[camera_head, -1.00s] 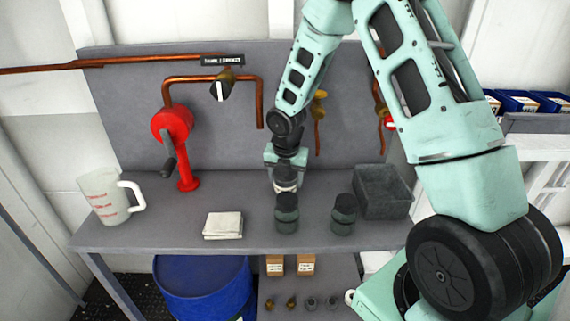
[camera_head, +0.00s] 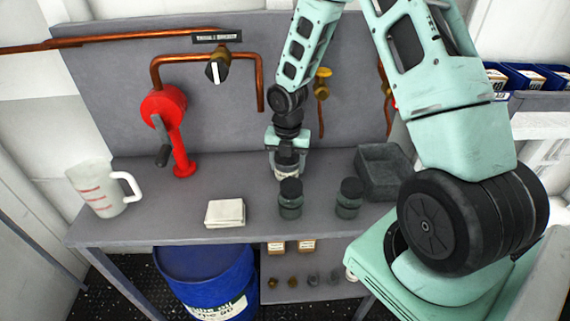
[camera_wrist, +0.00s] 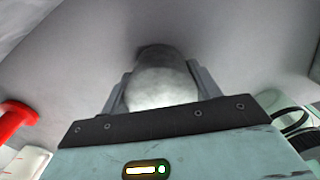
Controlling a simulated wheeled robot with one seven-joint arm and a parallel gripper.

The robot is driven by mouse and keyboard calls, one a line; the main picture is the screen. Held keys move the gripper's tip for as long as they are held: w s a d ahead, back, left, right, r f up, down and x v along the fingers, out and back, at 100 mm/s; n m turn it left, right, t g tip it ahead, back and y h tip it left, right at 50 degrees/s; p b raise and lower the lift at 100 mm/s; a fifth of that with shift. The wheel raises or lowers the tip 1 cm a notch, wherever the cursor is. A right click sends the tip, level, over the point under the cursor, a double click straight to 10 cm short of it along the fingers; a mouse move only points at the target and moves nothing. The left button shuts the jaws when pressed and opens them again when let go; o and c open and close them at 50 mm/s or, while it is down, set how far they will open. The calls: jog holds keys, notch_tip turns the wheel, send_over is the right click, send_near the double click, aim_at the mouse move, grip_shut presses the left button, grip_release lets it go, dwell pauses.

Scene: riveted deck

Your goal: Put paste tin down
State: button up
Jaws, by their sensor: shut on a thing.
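My gripper (camera_head: 287,160) is shut on the paste tin (camera_head: 287,171), a small pale tin partly hidden behind a dark-lidded jar in the head view. In the wrist view the tin (camera_wrist: 162,82) shows as a rounded whitish shape between the two fingers (camera_wrist: 160,92). A dark shadow lies against its far end, close to the grey bench surface. I cannot tell whether the tin touches the bench (camera_head: 160,225).
Two dark-lidded jars (camera_head: 290,203) (camera_head: 349,200) stand just in front of my gripper. A grey bin (camera_head: 384,180) is to the right. A folded white cloth (camera_head: 225,213), a red hand pump (camera_head: 172,130) and a measuring jug (camera_head: 97,188) are to the left. Copper pipes (camera_head: 205,58) run behind.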

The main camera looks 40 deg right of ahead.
jog(key=shift+f, duration=0.1)
jog(key=o, duration=1.2)
notch_tip(320, 180, up, 12)
jog(key=shift+r, duration=0.2)
jog(key=shift+w, duration=0.1)
